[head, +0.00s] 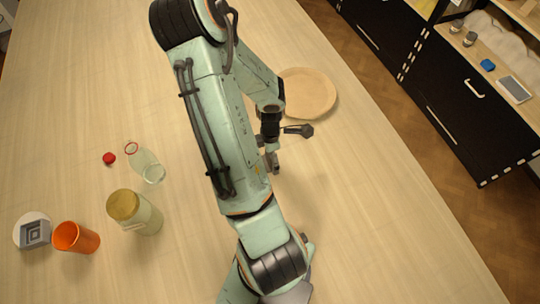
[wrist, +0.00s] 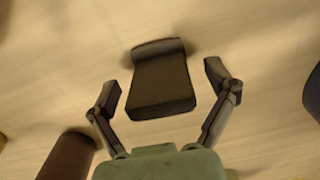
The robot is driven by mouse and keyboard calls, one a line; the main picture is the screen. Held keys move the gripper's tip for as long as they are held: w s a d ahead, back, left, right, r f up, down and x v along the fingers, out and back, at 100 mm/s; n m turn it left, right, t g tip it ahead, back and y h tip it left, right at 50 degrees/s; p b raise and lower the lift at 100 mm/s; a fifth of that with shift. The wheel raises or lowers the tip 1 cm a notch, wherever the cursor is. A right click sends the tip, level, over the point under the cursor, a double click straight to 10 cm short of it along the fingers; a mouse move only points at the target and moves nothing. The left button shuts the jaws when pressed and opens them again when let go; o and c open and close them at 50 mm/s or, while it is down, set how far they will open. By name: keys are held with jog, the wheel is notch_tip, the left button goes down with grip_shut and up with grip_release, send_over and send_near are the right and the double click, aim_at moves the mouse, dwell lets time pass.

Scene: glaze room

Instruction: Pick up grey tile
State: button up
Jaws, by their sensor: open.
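The grey tile (head: 36,233) is a square piece with a raised pattern of nested squares. It lies at the far left in the head view, on or against a white round piece (head: 26,218). My gripper (head: 287,148) is well to the right of it, near the plate, partly hidden by my arm. In the wrist view, my gripper's fingers (wrist: 163,85) are spread apart. A dark, tapered block (wrist: 160,88) shows between them, with gaps on both sides. I cannot tell what this block is, and I cannot match it in the head view.
An orange cup (head: 76,238), a lidded jar (head: 140,214), a clear glass vessel (head: 148,166) and a small red item (head: 109,158) stand on the left. A tan plate (head: 312,93) lies near the right table edge. Dark shapes show at the wrist view's left (wrist: 68,157) and right edges.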

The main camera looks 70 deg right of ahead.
jog(key=c, duration=1.3)
jog(key=shift+r, duration=0.1)
